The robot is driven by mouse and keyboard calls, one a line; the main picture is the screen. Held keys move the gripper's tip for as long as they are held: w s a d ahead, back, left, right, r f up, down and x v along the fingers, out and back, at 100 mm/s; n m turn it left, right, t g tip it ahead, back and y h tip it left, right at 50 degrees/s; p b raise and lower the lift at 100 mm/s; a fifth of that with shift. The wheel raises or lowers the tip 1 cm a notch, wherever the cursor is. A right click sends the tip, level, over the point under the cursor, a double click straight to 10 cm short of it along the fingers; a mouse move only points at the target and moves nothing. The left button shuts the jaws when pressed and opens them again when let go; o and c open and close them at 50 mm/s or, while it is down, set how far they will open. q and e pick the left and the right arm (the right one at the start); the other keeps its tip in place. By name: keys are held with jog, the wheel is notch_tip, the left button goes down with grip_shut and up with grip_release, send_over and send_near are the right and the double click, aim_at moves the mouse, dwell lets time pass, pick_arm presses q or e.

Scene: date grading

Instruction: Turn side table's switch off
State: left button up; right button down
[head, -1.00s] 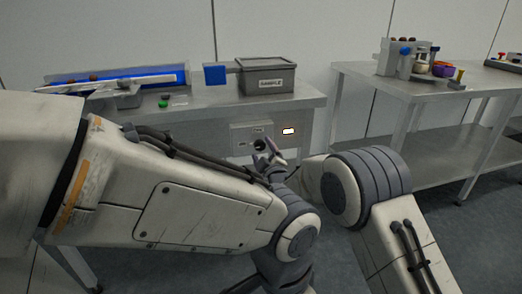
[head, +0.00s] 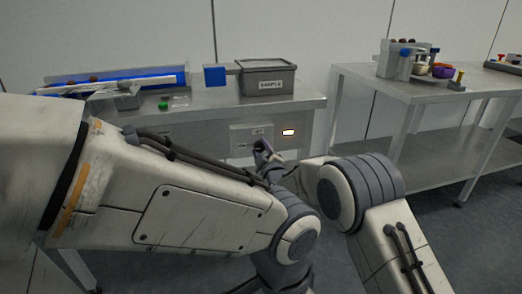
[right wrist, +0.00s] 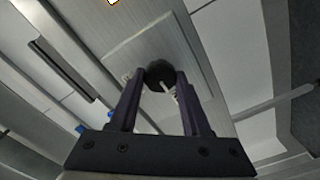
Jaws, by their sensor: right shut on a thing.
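The side table (head: 210,122) has a grey switch panel (head: 238,134) on its front, with a dark round knob (right wrist: 160,72) that shows best in the right wrist view. A pale mark or pointer shows on the knob. My right gripper (head: 264,150) is at the panel; in the right wrist view its two dark fingers (right wrist: 160,88) are shut on the knob from both sides. An indicator lamp (head: 288,132) right of the panel glows white with an orange rim. My left arm crosses the head view, but its gripper is out of view.
On the side table stand a grey sample bin (head: 267,78), a blue block (head: 215,75) and a blue tray (head: 150,75). A second steel table (head: 400,88) with a small device stands at the right. Floor between the tables is clear.

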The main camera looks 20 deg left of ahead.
jog(key=shift+m, duration=0.3)
jog(key=m+b, duration=0.1)
jog(key=m, duration=0.2)
jog(key=shift+m+b, duration=0.3)
jog(key=shift+b, duration=0.1)
jog(key=m+b, duration=0.1)
jog(key=m, duration=0.3)
jog(key=shift+m+b, duration=0.3)
jog(key=m+b, duration=0.1)
jog(key=m, duration=0.4)
jog(key=shift+w+b, duration=0.1)
jog(key=shift+b, duration=0.3)
jog(key=shift+d+m+b, duration=0.1)
jog(key=shift+m+b, duration=0.35)
jog(key=shift+m, duration=1.45)
jog(key=shift+r, duration=0.1)
jog(key=shift+c, duration=1.8)
grip_release()
